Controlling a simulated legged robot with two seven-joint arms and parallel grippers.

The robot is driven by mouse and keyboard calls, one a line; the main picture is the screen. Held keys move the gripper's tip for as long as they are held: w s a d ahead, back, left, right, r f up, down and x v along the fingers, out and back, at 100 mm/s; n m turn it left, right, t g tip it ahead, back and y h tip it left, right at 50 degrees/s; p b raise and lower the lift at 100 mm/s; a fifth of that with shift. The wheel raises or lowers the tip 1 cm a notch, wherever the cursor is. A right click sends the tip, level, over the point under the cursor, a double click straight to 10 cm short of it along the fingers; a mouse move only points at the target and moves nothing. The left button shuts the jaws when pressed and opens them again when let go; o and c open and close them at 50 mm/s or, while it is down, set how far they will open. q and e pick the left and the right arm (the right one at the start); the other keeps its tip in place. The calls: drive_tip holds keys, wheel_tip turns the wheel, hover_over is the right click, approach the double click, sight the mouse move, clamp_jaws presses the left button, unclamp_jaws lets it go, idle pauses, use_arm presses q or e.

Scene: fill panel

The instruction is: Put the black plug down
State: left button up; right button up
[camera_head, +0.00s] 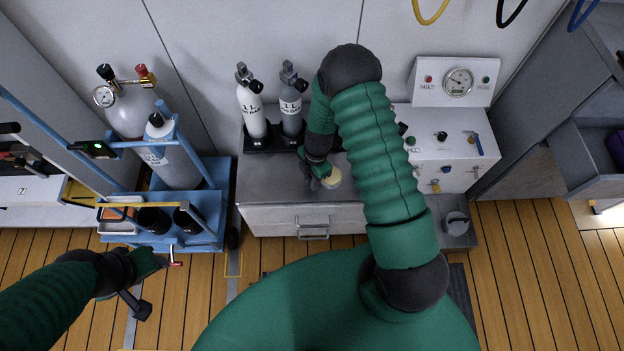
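I cannot make out the black plug for certain. My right gripper (322,179) is low over the grey top of the cabinet (270,180), in front of the bottle rack. A small round beige piece (332,179) shows right at its fingertips. My arm and wrist cover much of that spot, and whether the fingers grip anything is hidden. My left gripper (155,283) is at the lower left over the wooden floor, in front of the blue cart. A small red piece (175,264) shows at its tip; its finger gap is unclear.
Two gas bottles, one white (252,112) and one grey (291,112), stand in a black rack at the cabinet's back. A white fill panel (444,160) with a gauge is at right. A blue cart (205,215) with cylinders stands at left. The cabinet's left front top is clear.

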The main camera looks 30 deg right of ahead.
drive_tip(key=shift+d, duration=0.1)
drive_tip(key=c, duration=0.5)
drive_tip(key=shift+d, duration=0.15)
clamp_jaws()
